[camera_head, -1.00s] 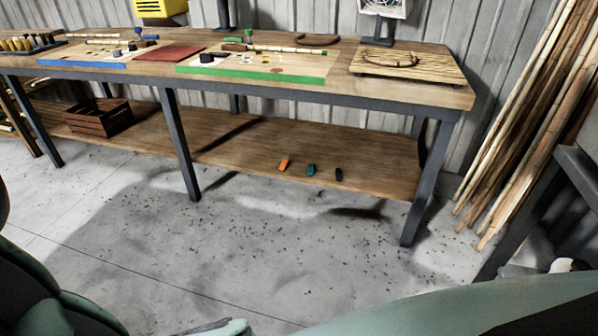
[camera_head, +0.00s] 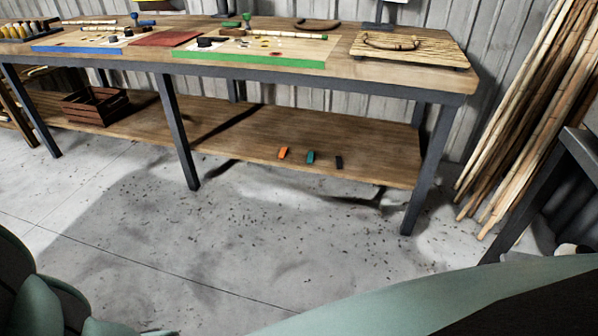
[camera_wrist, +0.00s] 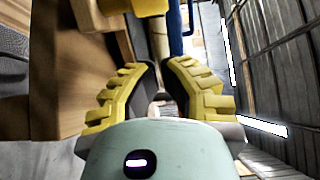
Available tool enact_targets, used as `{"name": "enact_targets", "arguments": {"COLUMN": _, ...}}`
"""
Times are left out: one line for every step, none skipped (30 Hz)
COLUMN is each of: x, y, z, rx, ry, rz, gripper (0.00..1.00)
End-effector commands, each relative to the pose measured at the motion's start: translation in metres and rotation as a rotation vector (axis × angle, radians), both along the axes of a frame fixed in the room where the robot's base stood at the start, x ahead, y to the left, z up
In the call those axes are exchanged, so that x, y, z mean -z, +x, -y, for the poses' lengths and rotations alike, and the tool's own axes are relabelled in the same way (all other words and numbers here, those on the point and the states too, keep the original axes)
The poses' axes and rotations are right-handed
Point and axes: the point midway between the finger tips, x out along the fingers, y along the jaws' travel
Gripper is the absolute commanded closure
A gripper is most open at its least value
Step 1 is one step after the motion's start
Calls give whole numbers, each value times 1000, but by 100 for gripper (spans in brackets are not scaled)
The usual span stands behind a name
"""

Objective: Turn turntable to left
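I cannot pick out a turntable for certain in either view. The likeliest support is a wooden board (camera_head: 425,50) with a curved rattan piece on it, at the right end of the workbench (camera_head: 345,80); I cannot tell whether it turns. A cream cylinder (camera_wrist: 157,40) with a yellow part and a blue upright (camera_wrist: 175,28) lie beyond the tips. Brown wooden surfaces (camera_wrist: 70,60) fill the left. My gripper is not visible in the head view.
The bench carries a green-edged board (camera_head: 250,57), a blue-edged board (camera_head: 75,48) and a red-brown panel (camera_head: 165,39). A wooden crate (camera_head: 95,104) and small coloured pieces (camera_head: 310,157) sit on the lower shelf. Rattan poles (camera_head: 530,100) lean at right. The floor in front is clear.

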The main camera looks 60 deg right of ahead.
Motion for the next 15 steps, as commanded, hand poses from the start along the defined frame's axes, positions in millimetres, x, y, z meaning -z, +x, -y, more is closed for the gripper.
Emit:
{"name": "enact_targets", "arguments": {"x": -1, "y": 2, "z": -9, "rx": -4, "ry": 0, "rz": 0, "gripper": 100}}
{"name": "enact_targets", "arguments": {"x": -1, "y": 3, "z": -13, "rx": -4, "ry": 1, "rz": 0, "gripper": 100}}
{"name": "enact_targets", "arguments": {"x": -2, "y": 0, "z": -17, "rx": -3, "ry": 2, "rz": -2, "gripper": 100}}
{"name": "enact_targets", "arguments": {"x": -3, "y": -2, "z": -21, "rx": -4, "ry": 3, "rz": -3, "gripper": 100}}
{"name": "enact_targets", "arguments": {"x": -3, "y": -3, "z": -24, "rx": -4, "ry": 3, "rz": -2, "gripper": 100}}
{"name": "enact_targets", "arguments": {"x": -2, "y": -5, "z": -28, "rx": -4, "ry": 2, "rz": -2, "gripper": 100}}
{"name": "enact_targets", "arguments": {"x": -2, "y": -6, "z": -31, "rx": -4, "ry": 2, "rz": -4, "gripper": 100}}
{"name": "enact_targets", "arguments": {"x": -2, "y": -7, "z": -33, "rx": -3, "ry": 0, "rz": -3, "gripper": 100}}
{"name": "enact_targets", "arguments": {"x": -1, "y": -8, "z": -36, "rx": -3, "ry": -1, "rz": -3, "gripper": 100}}
{"name": "enact_targets", "arguments": {"x": 0, "y": -8, "z": -38, "rx": -2, "ry": -1, "rz": -3, "gripper": 100}}
{"name": "enact_targets", "arguments": {"x": 0, "y": -9, "z": -40, "rx": -2, "ry": -1, "rz": -3, "gripper": 100}}
{"name": "enact_targets", "arguments": {"x": 0, "y": -10, "z": -42, "rx": -2, "ry": -1, "rz": -2, "gripper": 100}}
{"name": "enact_targets", "arguments": {"x": 0, "y": -11, "z": -43, "rx": -2, "ry": -1, "rz": -2, "gripper": 100}}
{"name": "enact_targets", "arguments": {"x": 0, "y": -11, "z": -44, "rx": -2, "ry": -1, "rz": -2, "gripper": 100}}
{"name": "enact_targets", "arguments": {"x": 0, "y": -12, "z": -45, "rx": -3, "ry": -2, "rz": -1, "gripper": 100}}
